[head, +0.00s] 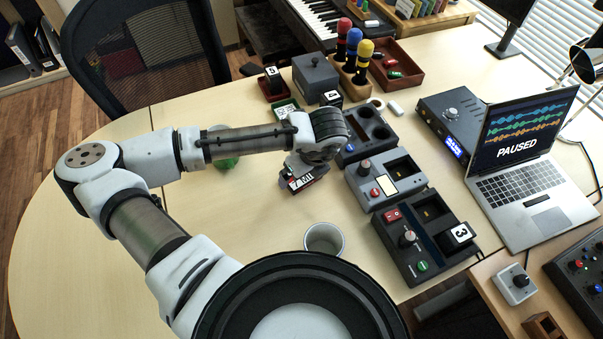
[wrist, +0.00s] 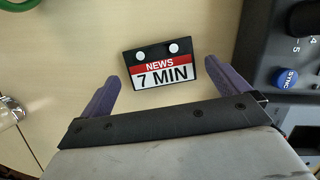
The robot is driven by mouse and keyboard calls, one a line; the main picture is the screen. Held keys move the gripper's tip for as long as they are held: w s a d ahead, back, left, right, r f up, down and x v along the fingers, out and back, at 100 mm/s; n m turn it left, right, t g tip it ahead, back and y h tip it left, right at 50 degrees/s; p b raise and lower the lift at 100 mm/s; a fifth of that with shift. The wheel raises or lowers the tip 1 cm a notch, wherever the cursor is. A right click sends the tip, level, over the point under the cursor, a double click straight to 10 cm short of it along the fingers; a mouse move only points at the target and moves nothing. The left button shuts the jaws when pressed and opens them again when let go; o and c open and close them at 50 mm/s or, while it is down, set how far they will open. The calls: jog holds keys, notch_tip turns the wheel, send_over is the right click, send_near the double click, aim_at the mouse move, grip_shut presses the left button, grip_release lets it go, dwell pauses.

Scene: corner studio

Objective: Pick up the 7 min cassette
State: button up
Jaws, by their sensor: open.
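The 7 min cassette (wrist: 158,62) is black with a red NEWS band and a white 7 MIN label. It lies on the pale table, slightly tilted in the wrist view, and also shows in the head view (head: 304,183) under the end of my arm. My gripper (wrist: 162,72) is open, its two purple fingers on either side of the cassette's lower part. Small gaps show between fingers and cassette; I cannot tell the height between them. In the head view my wrist hides part of the cassette.
A dark device with a blue SYNC button (wrist: 286,77) stands close on the right. The table's left side (head: 80,240) is clear.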

jog(key=shift+x, duration=1.25)
jog(key=c, duration=0.9)
